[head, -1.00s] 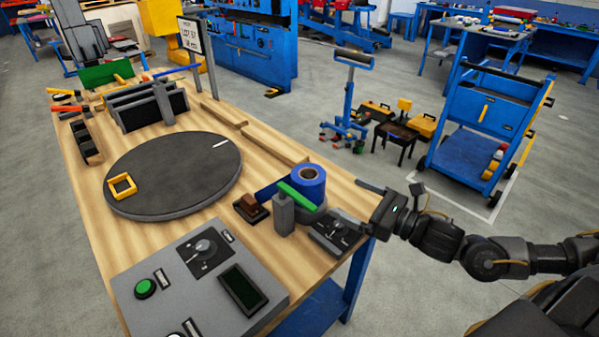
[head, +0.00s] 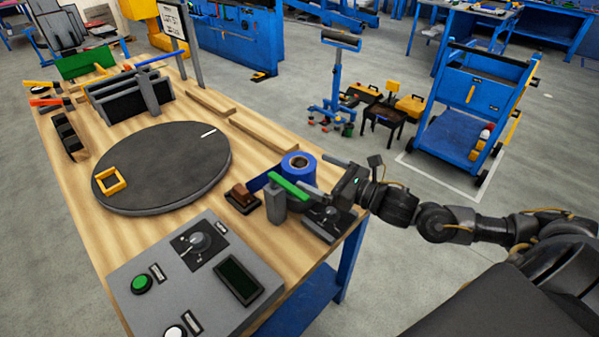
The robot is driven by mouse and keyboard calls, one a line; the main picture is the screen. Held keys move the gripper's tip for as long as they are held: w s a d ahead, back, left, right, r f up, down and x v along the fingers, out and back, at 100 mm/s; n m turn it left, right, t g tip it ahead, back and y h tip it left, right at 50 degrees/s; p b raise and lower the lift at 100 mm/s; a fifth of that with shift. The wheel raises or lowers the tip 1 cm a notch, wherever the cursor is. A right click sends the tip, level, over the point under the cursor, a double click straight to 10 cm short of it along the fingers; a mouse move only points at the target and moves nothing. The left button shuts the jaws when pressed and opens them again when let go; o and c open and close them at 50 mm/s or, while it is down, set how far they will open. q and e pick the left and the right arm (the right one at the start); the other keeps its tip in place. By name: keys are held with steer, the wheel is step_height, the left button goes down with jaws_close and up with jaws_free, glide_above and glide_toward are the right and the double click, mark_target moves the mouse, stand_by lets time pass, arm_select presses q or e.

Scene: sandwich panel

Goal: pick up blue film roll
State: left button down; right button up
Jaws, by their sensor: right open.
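The blue film roll (head: 292,177) stands upright at the right edge of the wooden workbench, on a grey holder behind a post with a green bar (head: 288,186). A strip of blue film runs from it to the left. My right gripper (head: 324,175) is open just right of the roll. Its far finger is beyond the roll's right side and its near finger is close to the roll's near right side. I cannot tell if either touches it. The near finger and green bar hide the roll's lower part. My left gripper is not in view.
A dark round turntable (head: 165,170) with a yellow square frame lies left of the roll. A small brown block (head: 241,195) on a dark base sits beside the film strip. A grey control panel (head: 165,265) fills the near bench. Wooden rails (head: 258,133) lie behind.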

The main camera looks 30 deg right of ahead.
mark_target(307, 167)
steer(key=p+x, duration=0.2)
steer(key=x, duration=0.2)
steer(key=shift+d+r, duration=0.1)
steer(key=shift+w+a, duration=0.25)
steer(key=shift+w, duration=0.25)
steer(key=c, duration=1.1)
